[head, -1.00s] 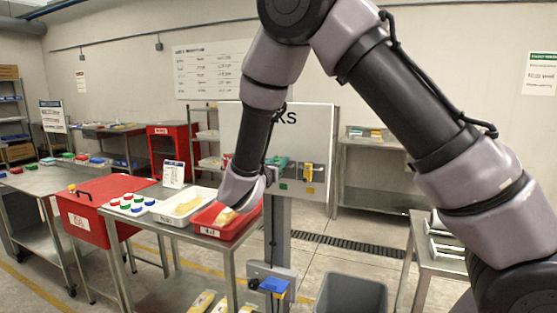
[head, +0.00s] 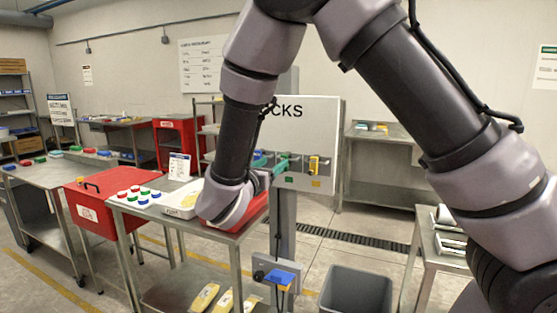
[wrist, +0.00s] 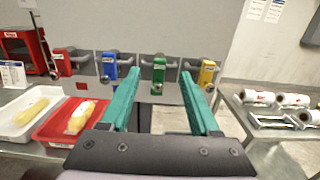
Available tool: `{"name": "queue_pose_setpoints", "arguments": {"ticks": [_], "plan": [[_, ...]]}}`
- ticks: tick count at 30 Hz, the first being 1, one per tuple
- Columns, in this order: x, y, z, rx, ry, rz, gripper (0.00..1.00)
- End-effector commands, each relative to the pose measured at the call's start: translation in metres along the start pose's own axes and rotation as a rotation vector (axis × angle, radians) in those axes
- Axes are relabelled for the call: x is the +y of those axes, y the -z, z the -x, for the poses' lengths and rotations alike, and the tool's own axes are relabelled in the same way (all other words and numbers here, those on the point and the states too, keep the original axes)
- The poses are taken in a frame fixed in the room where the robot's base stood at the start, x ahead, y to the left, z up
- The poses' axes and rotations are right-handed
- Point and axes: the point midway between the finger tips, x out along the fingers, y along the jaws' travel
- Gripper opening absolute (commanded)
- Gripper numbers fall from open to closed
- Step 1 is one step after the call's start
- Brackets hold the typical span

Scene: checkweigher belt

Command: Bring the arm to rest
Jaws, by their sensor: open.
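My gripper (wrist: 162,110) shows in the wrist view with two teal fingers spread apart and nothing between them. It points toward a grey board with a row of coloured locks: a red lock (wrist: 62,63), a blue lock (wrist: 109,70), a green lock (wrist: 158,75) and a yellow lock (wrist: 207,74). The fingers appear in front of and below the locks, with no visible contact. In the head view my arm reaches down over the red tray at the table's end, and my wrist hides much of that tray and part of the board.
A red tray (wrist: 53,132) holding a pale yellow pack (wrist: 80,118) and a white tray (wrist: 12,130) are at left. A grey bin (head: 357,292) stands on the floor. A side table (wrist: 237,108) with white rolls is at right. Floor between is partly clear.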

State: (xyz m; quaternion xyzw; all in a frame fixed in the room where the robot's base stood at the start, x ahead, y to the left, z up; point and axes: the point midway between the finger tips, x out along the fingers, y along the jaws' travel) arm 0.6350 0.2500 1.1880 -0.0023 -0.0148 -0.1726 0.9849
Motion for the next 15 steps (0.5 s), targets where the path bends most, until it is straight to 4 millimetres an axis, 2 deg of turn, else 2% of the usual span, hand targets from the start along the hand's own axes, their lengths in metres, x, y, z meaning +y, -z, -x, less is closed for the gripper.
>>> {"name": "queue_pose_setpoints", "arguments": {"ticks": [4, 8, 11, 15], "plan": [[-0.002, -0.001, 0.011, 0.003, 0.007, -0.005, 0.63], [-0.030, -0.009, -0.006, 0.055, 0.103, -0.070, 0.63], [-0.081, -0.020, -0.033, 0.144, 0.273, -0.196, 0.63], [-0.169, -0.031, -0.056, 0.289, 0.572, -0.457, 0.63]]}}
